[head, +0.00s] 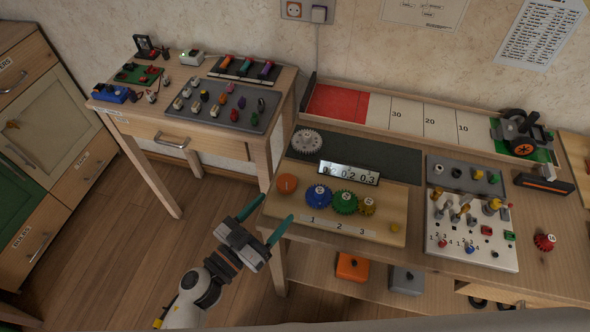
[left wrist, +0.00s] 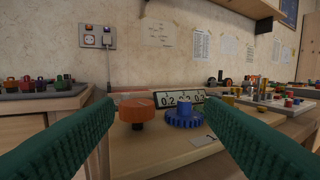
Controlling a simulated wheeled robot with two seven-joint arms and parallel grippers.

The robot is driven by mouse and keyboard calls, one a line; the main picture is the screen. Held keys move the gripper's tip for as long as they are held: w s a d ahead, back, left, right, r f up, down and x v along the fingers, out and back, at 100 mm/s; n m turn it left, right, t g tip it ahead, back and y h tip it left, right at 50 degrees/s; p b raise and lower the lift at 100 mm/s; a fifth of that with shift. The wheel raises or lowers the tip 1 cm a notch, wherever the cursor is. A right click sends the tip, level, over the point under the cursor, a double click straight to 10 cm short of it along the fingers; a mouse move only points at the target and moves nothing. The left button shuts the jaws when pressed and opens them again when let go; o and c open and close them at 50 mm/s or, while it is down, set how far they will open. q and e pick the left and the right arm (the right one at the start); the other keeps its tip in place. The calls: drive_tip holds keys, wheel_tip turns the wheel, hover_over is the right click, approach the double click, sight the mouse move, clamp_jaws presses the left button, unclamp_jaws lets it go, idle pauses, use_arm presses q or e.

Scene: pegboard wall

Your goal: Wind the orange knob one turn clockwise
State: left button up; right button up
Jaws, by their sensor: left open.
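The orange knob (head: 287,184) sits at the left end of a light wooden board on the table, left of the blue gear (head: 319,194). In the left wrist view the orange knob (left wrist: 137,111) stands ahead between the two green fingers, left of centre, with the blue gear (left wrist: 184,116) to its right. My left gripper (head: 265,218) is open and empty, just in front of the board's left edge, apart from the knob. The left wrist view also shows my left gripper (left wrist: 165,125) with its fingers spread wide. My right gripper is not in view.
A grey gear (head: 306,141) lies behind. A metal panel with switches (head: 473,236) stands right. Open floor lies left of the table.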

sight(281, 189)
use_arm(q)
drive_tip(key=a+y, duration=0.1)
drive_tip(key=n+y, duration=0.1)
drive_tip(key=a+f, duration=0.1)
drive_tip(key=shift+s+a+f+t+y, duration=0.1)
drive_tip(key=shift+s+a+t+y, duration=0.2)
drive_tip(key=shift+t+y, duration=0.1)
drive_tip(key=shift+w+d, duration=0.2)
drive_tip(key=shift+w, duration=0.2)
drive_tip(key=x, duration=1)
drive_tip(key=shift+w+d, duration=0.25)
drive_tip(key=shift+d, duration=0.1)
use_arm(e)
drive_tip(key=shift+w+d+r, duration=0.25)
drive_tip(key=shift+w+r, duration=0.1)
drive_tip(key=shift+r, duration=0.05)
use_arm(q)
drive_tip(key=shift+c, duration=0.3)
drive_tip(key=shift+p, duration=0.3)
drive_tip(key=c, duration=0.9)
drive_tip(key=shift+c, duration=0.2)
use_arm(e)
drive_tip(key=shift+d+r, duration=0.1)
use_arm(q)
drive_tip(key=shift+h, duration=0.3)
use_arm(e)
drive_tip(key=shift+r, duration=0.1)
